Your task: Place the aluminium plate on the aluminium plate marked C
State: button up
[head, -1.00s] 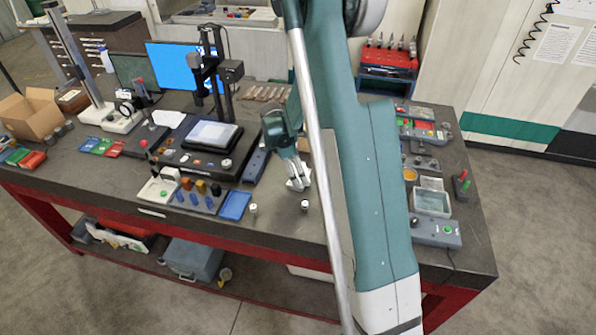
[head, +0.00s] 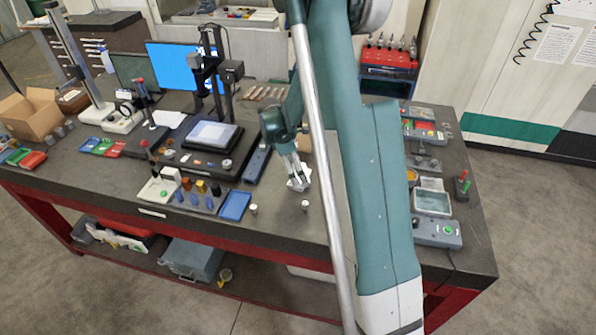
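My gripper (head: 295,178) points down over the dark bench, right of the blue tray. Its fingertips are at a small pale, silvery piece (head: 299,185), which looks like a metal plate. The view is too small to tell whether the fingers are closed on it, or whether it is one plate or two stacked. No letter C can be read anywhere. My arm hides part of the bench to the right of the gripper.
Two small metal pegs (head: 253,209) and (head: 305,205) stand near the bench's front edge. A grey box (head: 432,203) and control boxes stand right of my arm.

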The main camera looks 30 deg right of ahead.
jog(key=b+v, duration=0.1)
jog(key=v, duration=0.9)
jog(key=shift+w, duration=0.1)
dwell(0.4)
jog(key=shift+r, duration=0.1)
jog(key=s+a+r+m+t+y, duration=0.1)
jog(key=s+a+r+m+t, duration=0.4)
jog(key=s+a+r, duration=0.75)
jog(key=s+a+r+m+t+y, duration=0.1)
jog(key=s+a+m, duration=0.3)
jog(key=s, duration=0.5)
jog(key=s+a+r+m+t+y, duration=0.1)
jog(key=s+a+r+m, duration=0.3)
jog(key=s, duration=0.5)
jog(key=shift+s+a+m+t, duration=0.3)
jog(key=shift+s+a+t, duration=0.1)
jog(key=shift+a+t, duration=0.25)
